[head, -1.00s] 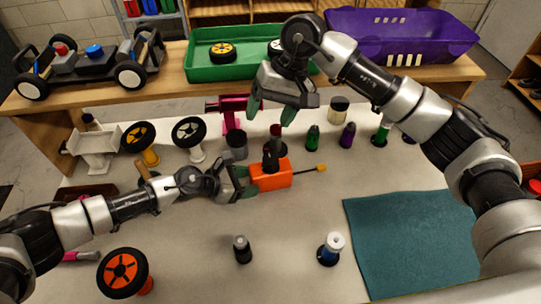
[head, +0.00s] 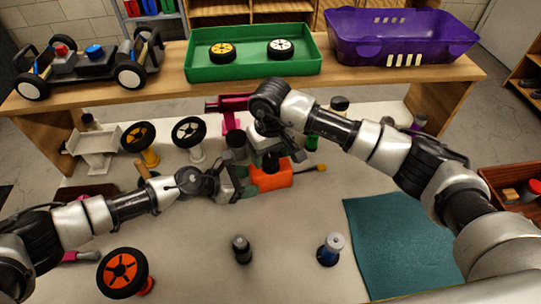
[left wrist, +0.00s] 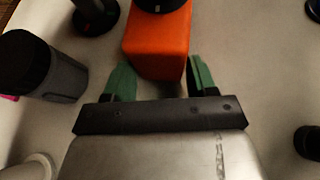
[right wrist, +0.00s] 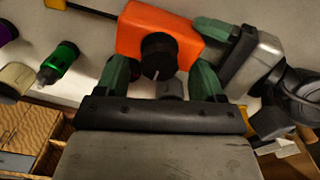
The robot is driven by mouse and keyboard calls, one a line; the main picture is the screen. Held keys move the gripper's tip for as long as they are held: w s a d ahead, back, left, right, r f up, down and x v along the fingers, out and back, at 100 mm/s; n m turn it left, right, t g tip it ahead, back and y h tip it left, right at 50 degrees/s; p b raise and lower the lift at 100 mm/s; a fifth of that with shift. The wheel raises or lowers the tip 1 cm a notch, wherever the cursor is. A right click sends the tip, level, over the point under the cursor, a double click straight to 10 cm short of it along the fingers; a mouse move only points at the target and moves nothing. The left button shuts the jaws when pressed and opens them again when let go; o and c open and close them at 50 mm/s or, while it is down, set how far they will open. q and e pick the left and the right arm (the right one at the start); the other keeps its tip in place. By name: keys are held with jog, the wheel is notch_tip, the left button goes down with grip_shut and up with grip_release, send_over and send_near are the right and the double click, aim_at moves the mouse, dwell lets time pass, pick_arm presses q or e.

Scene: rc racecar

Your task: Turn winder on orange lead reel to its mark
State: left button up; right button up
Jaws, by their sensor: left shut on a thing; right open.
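The orange lead reel (head: 270,180) lies on the white table, with a short lead ending in a yellow tip (head: 321,168) at its right. My left gripper (head: 245,181) is shut on the reel's left end; in the left wrist view its green fingers flank the orange body (left wrist: 158,45). The black round winder (right wrist: 158,52) is on the reel's upper face, with a pale line on it. My right gripper (right wrist: 160,78) is open, its fingers either side of the winder with gaps. In the head view that gripper (head: 268,152) is just above the reel, partly hiding the winder.
Bottles and wheels on stands crowd the back, including a green bottle (right wrist: 60,62) near my right gripper. A dark grey cylinder (left wrist: 45,68) stands near my left gripper. Two small bottles stand in front. A teal mat (head: 405,240) lies at right. The front middle is mostly clear.

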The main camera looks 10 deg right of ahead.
jog(key=shift+f, duration=0.7)
jog(key=c, duration=0.9)
jog(key=shift+c, duration=0.2)
